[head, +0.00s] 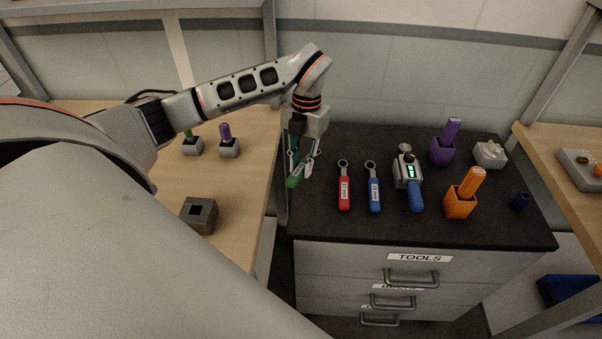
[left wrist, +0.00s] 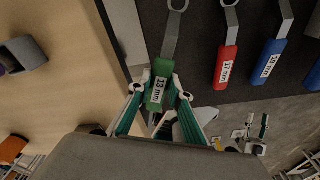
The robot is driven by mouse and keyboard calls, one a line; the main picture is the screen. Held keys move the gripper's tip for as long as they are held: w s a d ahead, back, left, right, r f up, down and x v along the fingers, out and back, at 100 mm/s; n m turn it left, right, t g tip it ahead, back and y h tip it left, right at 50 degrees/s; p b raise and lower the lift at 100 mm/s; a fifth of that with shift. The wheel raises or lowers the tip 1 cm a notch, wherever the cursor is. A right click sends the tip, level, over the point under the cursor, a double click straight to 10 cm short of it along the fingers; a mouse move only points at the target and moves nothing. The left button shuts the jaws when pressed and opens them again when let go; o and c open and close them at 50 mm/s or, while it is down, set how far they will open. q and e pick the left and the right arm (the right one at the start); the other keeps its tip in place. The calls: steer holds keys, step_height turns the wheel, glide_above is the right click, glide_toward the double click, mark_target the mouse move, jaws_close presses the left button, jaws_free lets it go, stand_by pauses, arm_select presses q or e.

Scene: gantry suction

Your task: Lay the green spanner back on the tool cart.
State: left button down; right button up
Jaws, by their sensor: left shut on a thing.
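The green spanner (head: 295,177) is in my left gripper (head: 301,158), above the left edge of the dark-topped tool cart (head: 400,228). In the left wrist view, the left gripper (left wrist: 158,90) is shut on the green handle (left wrist: 161,85), labelled 13 mm. The spanner's grey shaft and ring end point away over the dark top. I cannot tell whether the spanner touches the top. My right gripper is in neither view.
A red spanner (head: 344,193) and a blue spanner (head: 374,192) lie side by side right of the gripper. Farther right are a device with a blue handle (head: 415,196), an orange holder (head: 460,204) and a purple holder (head: 441,152). A wooden bench (head: 246,190) stands left.

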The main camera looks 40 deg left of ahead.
mark_target(302, 165)
arm_select(q)
steer(key=shift+f, duration=1.75)
steer(key=shift+f, duration=0.15)
steer(key=c, duration=1.8)
jaws_free()
steer(key=shift+c, duration=0.2)
steer(key=r, duration=0.4)
steer(key=w+r, duration=0.1)
steer(key=r, duration=0.7)
steer(key=shift+w+a+r, duration=0.1)
steer(key=shift+w, duration=0.2)
